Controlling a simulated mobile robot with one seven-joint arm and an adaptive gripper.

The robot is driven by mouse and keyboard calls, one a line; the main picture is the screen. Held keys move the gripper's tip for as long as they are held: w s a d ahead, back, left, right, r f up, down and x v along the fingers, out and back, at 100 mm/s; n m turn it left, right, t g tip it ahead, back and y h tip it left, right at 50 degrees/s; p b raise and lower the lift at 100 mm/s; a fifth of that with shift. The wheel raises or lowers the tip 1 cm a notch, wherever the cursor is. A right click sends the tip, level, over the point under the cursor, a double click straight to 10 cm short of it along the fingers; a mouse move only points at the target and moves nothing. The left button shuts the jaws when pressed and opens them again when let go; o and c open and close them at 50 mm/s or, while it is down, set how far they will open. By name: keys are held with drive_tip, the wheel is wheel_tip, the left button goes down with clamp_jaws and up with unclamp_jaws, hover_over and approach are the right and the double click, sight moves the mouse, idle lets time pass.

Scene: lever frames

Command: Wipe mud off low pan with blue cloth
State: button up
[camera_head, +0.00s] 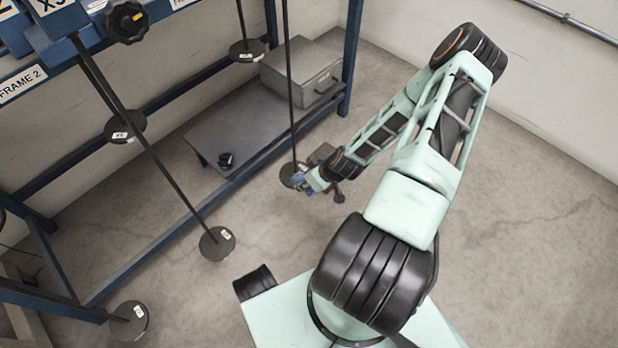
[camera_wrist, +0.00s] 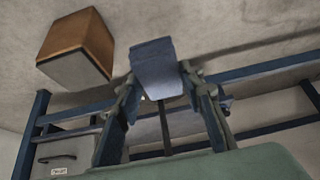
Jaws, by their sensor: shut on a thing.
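A blue cloth (camera_wrist: 154,68) is held in my gripper (camera_wrist: 160,92), between its two fingers in the wrist view. In the head view the cloth (camera_head: 298,180) is a small blue patch at my gripper (camera_head: 308,182). A dark round pan (camera_head: 288,174) hangs low on a thin rod right beside the cloth, partly hidden behind it. I cannot tell whether cloth and pan touch. No mud can be made out on the pan. Other low round pans with labels hang at the centre left (camera_head: 217,243) and bottom left (camera_head: 130,320).
A blue lever frame (camera_head: 345,60) stands along the left and back. A grey cabinet (camera_head: 300,72) and a small black object (camera_head: 227,159) rest on its low shelf (camera_head: 200,135). A brown-sided box (camera_wrist: 78,48) is near my gripper. The floor at right is clear.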

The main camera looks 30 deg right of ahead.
drive_tip(key=shift+w+d, duration=0.25)
drive_tip(key=shift+d, duration=0.35)
drive_tip(key=shift+w+d, duration=0.2)
drive_tip(key=shift+d, duration=0.4)
drive_tip(key=shift+s+a, duration=0.3)
drive_tip(key=shift+a, duration=0.4)
drive_tip(key=shift+s+a, duration=0.25)
drive_tip(key=shift+a, duration=0.45)
drive_tip(key=shift+d, duration=0.1)
drive_tip(key=shift+w+d, duration=0.3)
drive_tip(key=shift+d, duration=0.35)
drive_tip(key=shift+w+d, duration=0.25)
drive_tip(key=shift+d, duration=0.4)
drive_tip(key=shift+a, duration=0.1)
drive_tip(key=shift+s+a+f, duration=0.1)
drive_tip(key=shift+s+a, duration=0.2)
drive_tip(key=shift+a, duration=0.35)
drive_tip(key=shift+s+a, duration=0.25)
drive_tip(key=shift+a, duration=0.35)
